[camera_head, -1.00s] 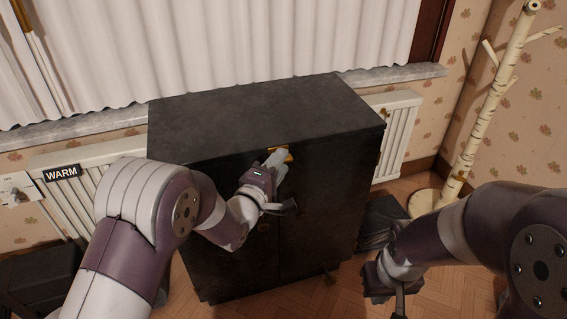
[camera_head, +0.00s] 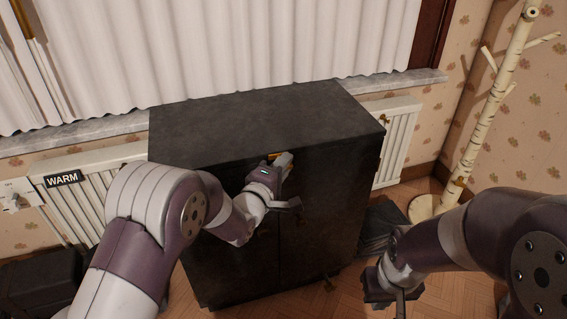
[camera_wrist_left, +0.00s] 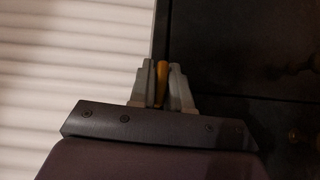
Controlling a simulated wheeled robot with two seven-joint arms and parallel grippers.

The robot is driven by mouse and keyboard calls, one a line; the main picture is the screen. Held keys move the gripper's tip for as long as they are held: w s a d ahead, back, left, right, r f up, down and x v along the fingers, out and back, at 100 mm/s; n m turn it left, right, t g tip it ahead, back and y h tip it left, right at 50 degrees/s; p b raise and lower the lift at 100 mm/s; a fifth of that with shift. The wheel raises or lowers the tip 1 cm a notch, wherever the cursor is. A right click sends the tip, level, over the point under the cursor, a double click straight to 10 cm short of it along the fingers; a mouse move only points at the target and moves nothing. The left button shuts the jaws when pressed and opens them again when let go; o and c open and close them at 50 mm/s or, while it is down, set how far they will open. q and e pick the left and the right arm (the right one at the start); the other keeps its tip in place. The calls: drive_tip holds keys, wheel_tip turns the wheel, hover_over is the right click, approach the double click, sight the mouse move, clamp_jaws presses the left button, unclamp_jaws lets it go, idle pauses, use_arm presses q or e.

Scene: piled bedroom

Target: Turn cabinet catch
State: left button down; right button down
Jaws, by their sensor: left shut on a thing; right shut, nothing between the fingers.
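The black cabinet (camera_head: 255,120) stands against the wall under the window. Its brass catch (camera_head: 275,155) is at the top of the front, near the middle, and mostly hidden behind my left gripper (camera_head: 284,161). In the left wrist view the brass catch (camera_wrist_left: 162,80) stands between the two grey fingers of the left gripper (camera_wrist_left: 163,85), which are shut on it. My right gripper (camera_head: 399,301) is low at the right, in front of the cabinet's right side and apart from it. It is shut with nothing seen held; its fingertips are hard to make out.
A white radiator (camera_head: 80,205) with a WARM sign is behind the cabinet. A birch coat stand (camera_head: 487,105) stands at the right. Dark boxes (camera_head: 380,225) sit right of the cabinet, and another dark box (camera_head: 40,285) is at the lower left.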

use_arm(q)
drive_tip(key=m+g+y+p, duration=0.2)
drive_tip(key=p, duration=0.4)
drive_tip(key=r+m+g+y+p, duration=0.1)
drive_tip(key=m+g+y+p, duration=0.1)
drive_tip(key=p, duration=0.5)
drive_tip(key=shift+m+y, duration=0.5)
drive_tip(key=m+g+y+p, duration=0.1)
drive_tip(key=y+p, duration=0.1)
drive_tip(key=p, duration=0.6)
drive_tip(key=m+g+y+p, duration=0.1)
drive_tip(key=y+p, duration=0.1)
drive_tip(key=p, duration=0.5)
drive_tip(key=shift+f+m+g+y+p, duration=0.15)
drive_tip(key=shift+m+g+y+p, duration=0.15)
drive_tip(key=shift+m+g+p, duration=0.1)
drive_tip(key=shift+f+m+y+p, duration=0.35)
drive_tip(key=shift+y+p, duration=0.25)
drive_tip(key=shift+p, duration=0.65)
drive_tip(key=c, duration=1.2)
unclamp_jaws()
drive_tip(key=shift+o, duration=0.2)
drive_tip(key=v, duration=1.2)
drive_tip(key=shift+r, duration=0.35)
